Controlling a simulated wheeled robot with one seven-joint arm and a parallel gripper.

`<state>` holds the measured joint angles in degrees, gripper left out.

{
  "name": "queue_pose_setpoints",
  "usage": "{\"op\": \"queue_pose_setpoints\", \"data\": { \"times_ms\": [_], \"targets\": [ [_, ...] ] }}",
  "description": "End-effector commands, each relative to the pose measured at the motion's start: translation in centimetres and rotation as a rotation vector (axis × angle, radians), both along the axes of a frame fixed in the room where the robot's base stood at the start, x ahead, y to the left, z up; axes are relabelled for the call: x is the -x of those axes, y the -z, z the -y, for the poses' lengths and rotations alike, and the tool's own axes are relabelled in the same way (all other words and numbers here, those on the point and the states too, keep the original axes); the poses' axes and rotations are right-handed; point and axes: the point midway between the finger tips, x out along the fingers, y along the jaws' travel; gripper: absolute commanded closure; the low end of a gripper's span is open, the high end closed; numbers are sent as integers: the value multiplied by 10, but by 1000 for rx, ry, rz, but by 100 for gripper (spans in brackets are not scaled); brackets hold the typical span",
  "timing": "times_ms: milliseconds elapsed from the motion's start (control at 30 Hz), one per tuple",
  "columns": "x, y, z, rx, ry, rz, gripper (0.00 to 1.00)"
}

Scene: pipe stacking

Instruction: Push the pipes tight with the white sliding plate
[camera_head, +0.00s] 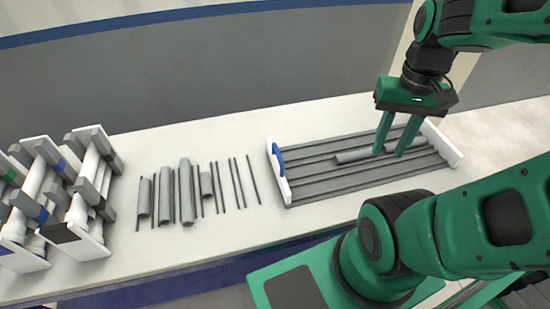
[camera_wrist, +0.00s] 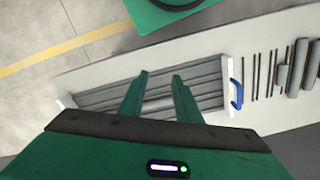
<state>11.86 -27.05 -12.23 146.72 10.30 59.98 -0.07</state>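The white sliding plate (camera_head: 279,180) with a blue handle (camera_head: 279,158) stands at the left end of a grey grooved tray (camera_head: 310,193). The plate also shows at the right end of the tray in the wrist view (camera_wrist: 230,88). A short grey pipe (camera_head: 351,157) lies along the tray, right of its middle. My gripper (camera_head: 389,153) points down over the right part of the tray, far from the plate. Its two fingers stand apart near the pipe's right part; whether they touch it is unclear. The wrist view shows the gap between them (camera_wrist: 160,75).
Several loose grey pipes and thin rods (camera_head: 187,190) lie on the white table left of the plate. A white end wall (camera_head: 442,142) closes the tray's right end. The table between rods and plate is clear.

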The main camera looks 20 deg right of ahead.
Motion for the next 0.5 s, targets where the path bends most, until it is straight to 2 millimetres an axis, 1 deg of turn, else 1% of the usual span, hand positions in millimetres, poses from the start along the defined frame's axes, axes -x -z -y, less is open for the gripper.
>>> {"op": "queue_pose_setpoints", "data": {
  "times_ms": [33,67,167,267,300,367,400,467,500],
  "targets": [
    [6,-5,-1,2,-4,13,71],
    [4,-5,-1,4,-9,12,71],
    [-14,-7,-5,15,-37,-1,71],
    [-43,-8,-16,34,-88,-19,71],
    [-57,-8,-22,44,-110,-24,71],
    [-77,-7,-34,60,-145,-32,71],
    [-90,-6,-43,69,-167,-38,71],
    [-109,-5,-58,86,-199,-44,71],
    [-122,-3,-70,97,-224,-46,71]
  ]
}}
